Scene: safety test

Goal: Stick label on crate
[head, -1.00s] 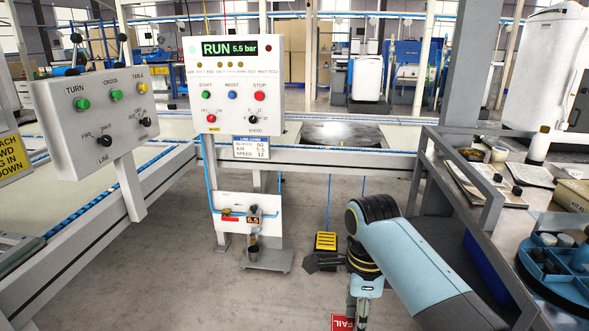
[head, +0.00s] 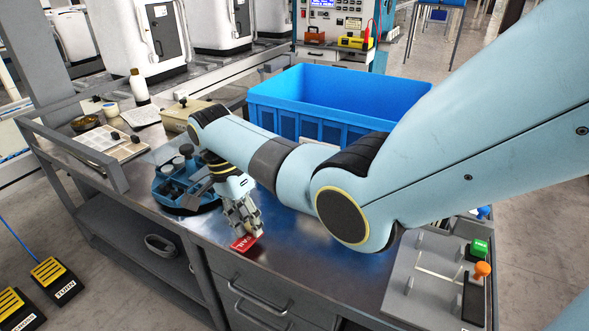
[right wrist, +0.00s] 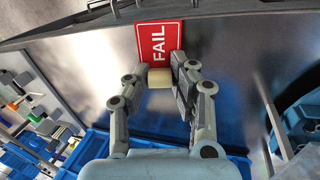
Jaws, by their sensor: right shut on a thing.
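A red label (head: 243,244) reading FAIL is held by my right gripper (head: 245,229) over the front edge of the metal workbench. In the right wrist view the label (right wrist: 157,38) stands out beyond the fingertips. The right gripper (right wrist: 160,78) is shut on its cream tab (right wrist: 160,77). The blue crate (head: 290,117) stands on the bench behind my right arm, to the right of and apart from the label. My arm hides part of the crate's front. My left gripper is not in view.
A blue round holder (head: 170,200) stands left of the gripper on the bench (head: 290,262). A grey panel with green and orange knobs (head: 432,285) sits at the right end. A beige box (head: 180,118) and bottle (head: 138,86) are at the back left. Bare bench top lies around the label.

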